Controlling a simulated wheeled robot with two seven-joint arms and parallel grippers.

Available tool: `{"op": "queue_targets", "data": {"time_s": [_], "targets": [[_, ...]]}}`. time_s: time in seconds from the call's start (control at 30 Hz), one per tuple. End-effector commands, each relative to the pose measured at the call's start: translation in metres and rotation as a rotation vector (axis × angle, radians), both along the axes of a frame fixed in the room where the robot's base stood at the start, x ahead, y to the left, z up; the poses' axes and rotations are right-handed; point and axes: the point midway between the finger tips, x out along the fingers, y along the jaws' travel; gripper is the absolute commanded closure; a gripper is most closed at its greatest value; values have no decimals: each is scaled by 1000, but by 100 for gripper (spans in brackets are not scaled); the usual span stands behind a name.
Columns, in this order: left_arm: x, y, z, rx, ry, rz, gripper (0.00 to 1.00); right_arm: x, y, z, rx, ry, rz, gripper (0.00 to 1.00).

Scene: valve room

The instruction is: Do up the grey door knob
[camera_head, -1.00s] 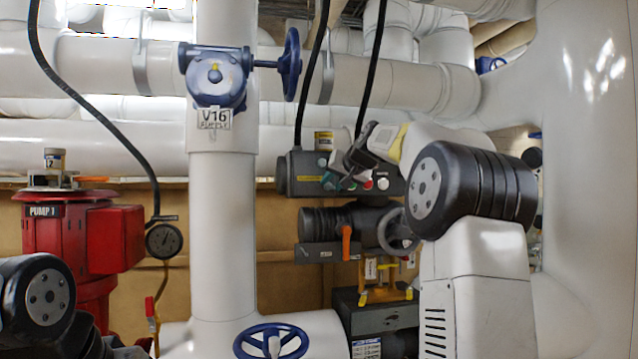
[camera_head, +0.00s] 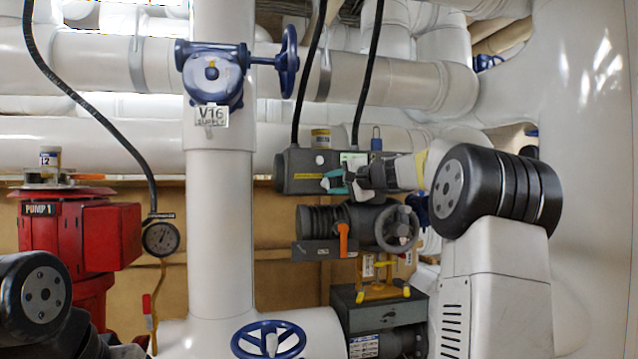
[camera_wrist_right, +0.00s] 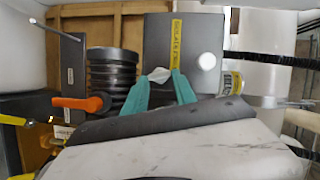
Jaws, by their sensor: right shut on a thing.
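A dark grey box (camera_head: 300,172) with a yellow label hangs on the wall behind the pipes, and it also shows in the right wrist view (camera_wrist_right: 184,30). My right gripper (camera_head: 335,181) is in front of the box's lower front. In the right wrist view, the teal fingertips of my right gripper (camera_wrist_right: 160,82) close on a small light grey piece, which I take for the grey door knob (camera_wrist_right: 159,75). The knob sits against the box's face; the fingers hide its sides. My left gripper is out of view; only my left arm shows at the lower left.
Below the box is a dark ribbed cylinder (camera_head: 328,221) with an orange lever (camera_head: 343,238) and a grey handwheel (camera_head: 396,229). A white round button (camera_wrist_right: 207,61) is beside the gripper. A yellow-banded can (camera_head: 321,138) stands on the box. Black cables (camera_head: 310,80) drop to it.

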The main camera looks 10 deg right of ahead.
Motion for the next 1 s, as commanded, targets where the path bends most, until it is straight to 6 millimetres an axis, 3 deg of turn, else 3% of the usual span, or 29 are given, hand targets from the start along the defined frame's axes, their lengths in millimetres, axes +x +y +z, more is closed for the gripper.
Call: {"op": "queue_targets", "data": {"time_s": [0.4,1.0], "targets": [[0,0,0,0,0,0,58,0,-1,-5,229,10,1,100],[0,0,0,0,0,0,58,0,0,-5,275,12,0,100]]}}
